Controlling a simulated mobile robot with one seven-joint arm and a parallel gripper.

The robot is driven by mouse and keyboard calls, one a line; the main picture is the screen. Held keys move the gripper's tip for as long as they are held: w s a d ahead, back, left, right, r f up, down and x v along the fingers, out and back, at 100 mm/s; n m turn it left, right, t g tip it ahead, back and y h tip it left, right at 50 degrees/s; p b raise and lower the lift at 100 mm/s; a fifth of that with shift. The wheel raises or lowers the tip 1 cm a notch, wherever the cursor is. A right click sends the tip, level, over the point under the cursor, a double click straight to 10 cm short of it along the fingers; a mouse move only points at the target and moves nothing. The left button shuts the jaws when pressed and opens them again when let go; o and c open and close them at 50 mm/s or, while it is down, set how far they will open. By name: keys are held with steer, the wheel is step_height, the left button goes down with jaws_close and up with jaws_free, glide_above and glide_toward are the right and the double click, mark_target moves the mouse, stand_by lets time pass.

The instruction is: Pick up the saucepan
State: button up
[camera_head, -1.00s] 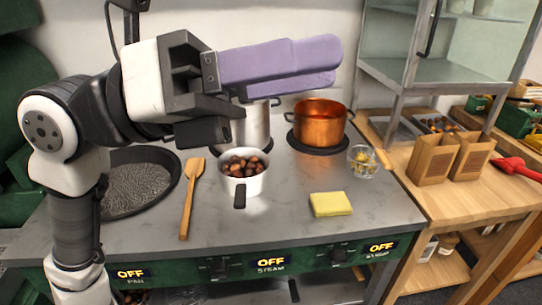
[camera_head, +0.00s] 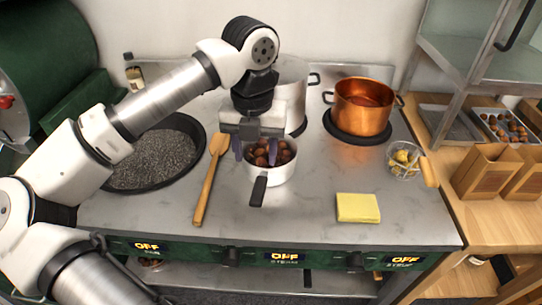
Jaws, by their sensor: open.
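The saucepan (camera_head: 283,174) is small and white, with a dark handle (camera_head: 258,191) pointing toward the counter's front edge. It stands on the grey counter and holds several brown chestnuts (camera_head: 262,157). My gripper (camera_head: 256,152) points down over the saucepan's back left part, with its purple fingers apart and nothing seen between them. One finger shows near the pan's left rim and the other in front of the chestnuts. Whether the fingers touch the pan or the chestnuts cannot be told. My gripper hides part of the pan's back rim.
A wooden spatula (camera_head: 209,180) lies just left of the saucepan. A steel pot (camera_head: 293,92) stands close behind, and a copper pot (camera_head: 361,112) stands at the back right. A yellow sponge (camera_head: 358,208) and a glass bowl (camera_head: 403,168) are to the right. Counter front right is mostly clear.

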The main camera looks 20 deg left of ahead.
mark_target(261, 179)
step_height(261, 179, down, 3)
steer(key=shift+d+f, duration=0.1)
steer(key=shift+f, duration=0.05)
steer(key=shift+s+d+f+p, duration=0.15)
steer(key=shift+f+p, duration=0.5)
steer(key=shift+f, duration=0.7)
steer(key=shift+w+d+f+p, duration=0.1)
steer(key=shift+d+f+p, duration=0.15)
steer(key=shift+f+p, duration=0.75)
steer(key=shift+f+b, duration=0.25)
steer(key=shift+b, duration=0.2)
jaws_close()
